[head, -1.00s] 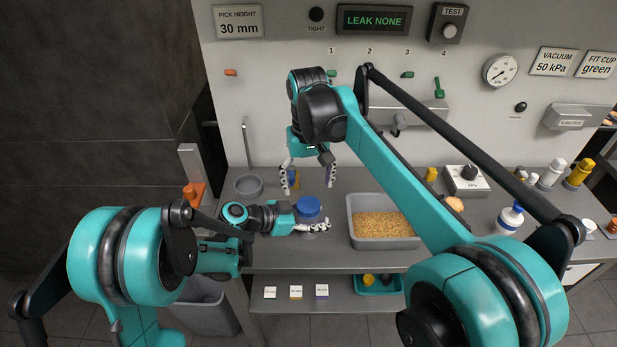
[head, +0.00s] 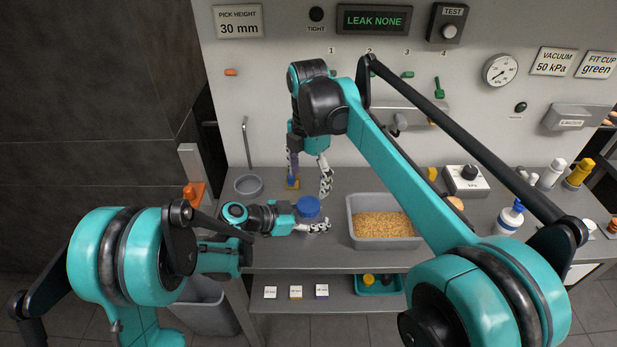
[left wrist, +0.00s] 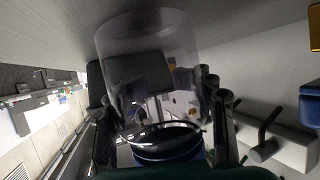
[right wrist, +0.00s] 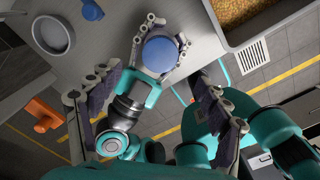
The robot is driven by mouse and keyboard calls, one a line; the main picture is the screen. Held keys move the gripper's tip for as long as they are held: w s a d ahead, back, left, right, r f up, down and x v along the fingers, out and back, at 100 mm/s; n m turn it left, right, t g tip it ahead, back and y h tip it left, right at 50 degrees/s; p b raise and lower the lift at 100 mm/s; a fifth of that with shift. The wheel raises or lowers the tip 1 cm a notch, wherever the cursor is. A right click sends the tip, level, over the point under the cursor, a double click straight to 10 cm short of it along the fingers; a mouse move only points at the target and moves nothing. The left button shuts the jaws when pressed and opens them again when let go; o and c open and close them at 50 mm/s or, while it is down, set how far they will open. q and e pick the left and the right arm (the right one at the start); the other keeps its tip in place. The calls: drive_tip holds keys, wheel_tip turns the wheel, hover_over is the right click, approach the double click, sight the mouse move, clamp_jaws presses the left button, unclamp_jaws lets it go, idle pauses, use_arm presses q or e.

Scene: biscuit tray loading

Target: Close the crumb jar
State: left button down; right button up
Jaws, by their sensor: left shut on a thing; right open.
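The crumb jar is a clear jar (left wrist: 150,55) in the left wrist view, with its blue lid (left wrist: 168,148) at the lower end. In the head view the blue lid (head: 308,206) is on top and hides most of the jar. My left gripper (head: 314,226) is shut around the jar below the lid. The lid also shows from above in the right wrist view (right wrist: 160,54); whether it is fully tight I cannot tell. My right gripper (head: 309,184) is open above and behind the lid, apart from it. Its spread fingers (right wrist: 158,108) also show in the right wrist view.
A grey bin of crumbs (head: 352,232) stands right of the jar. A round grey dish (head: 248,185) is at the left. The sign reads LEAK NONE (head: 374,19).

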sight(308, 204)
idle(0.4)
drive_tip(key=shift+f, duration=4)
drive_tip(key=c, duration=1.3)
drive_tip(key=shift+o, duration=0.2)
